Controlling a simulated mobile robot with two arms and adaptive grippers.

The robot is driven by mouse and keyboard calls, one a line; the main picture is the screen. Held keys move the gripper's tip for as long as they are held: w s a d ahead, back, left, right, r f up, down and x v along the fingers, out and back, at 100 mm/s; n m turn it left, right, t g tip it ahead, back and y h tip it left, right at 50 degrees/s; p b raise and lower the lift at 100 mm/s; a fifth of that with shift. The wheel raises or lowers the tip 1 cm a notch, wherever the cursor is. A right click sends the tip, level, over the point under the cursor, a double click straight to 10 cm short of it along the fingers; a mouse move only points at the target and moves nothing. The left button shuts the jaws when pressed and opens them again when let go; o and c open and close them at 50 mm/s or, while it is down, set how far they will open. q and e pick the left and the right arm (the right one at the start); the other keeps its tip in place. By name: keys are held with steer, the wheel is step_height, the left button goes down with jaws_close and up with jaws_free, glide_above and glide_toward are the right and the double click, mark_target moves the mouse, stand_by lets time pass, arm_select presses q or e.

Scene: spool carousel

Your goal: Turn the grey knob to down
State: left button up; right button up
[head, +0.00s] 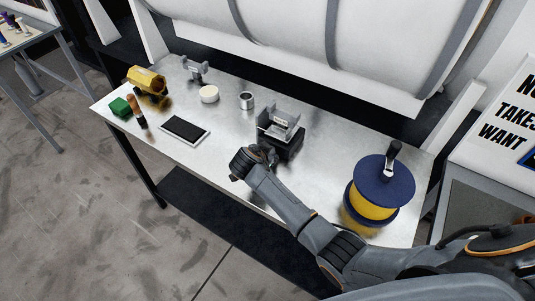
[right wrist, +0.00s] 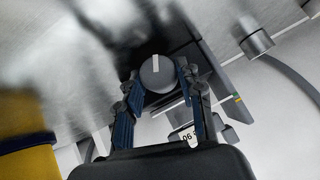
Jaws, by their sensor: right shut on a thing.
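The grey knob (right wrist: 157,72) is round with a white pointer line, which points up in the right wrist view. It is on the front of a black box device with a grey bracket on top (head: 281,124), standing on the metal table. My right gripper (right wrist: 158,80) has its blue-padded fingers on either side of the knob and is shut on it. In the head view my right gripper (head: 267,154) reaches the device's front and hides the knob. My left gripper is not in view.
The metal table (head: 225,118) also holds a blue and yellow spool (head: 372,208) at the right, a metal cup (head: 246,101), a white roll (head: 209,94), a tablet (head: 185,130), a green block (head: 119,106) and a yellow part (head: 146,80). A large white drum (head: 290,30) is behind.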

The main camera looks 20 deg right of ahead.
steer(key=shift+w+a+f+n+g+h+b, duration=0.1)
steer(key=shift+w+n+g+h+b, duration=0.1)
steer(key=shift+n+g+h+b, duration=0.7)
steer(key=g+h+b, duration=0.1)
steer(key=g+b, duration=0.1)
steer(key=b, duration=0.1)
steer(key=shift+w+n, duration=0.1)
steer(key=shift+n, duration=0.3)
steer(key=shift+b, duration=0.3)
steer(key=o, duration=1.2)
steer(key=shift+c, duration=0.2)
step_height(320, 180, up, 10)
steer(key=shift+r, duration=0.1)
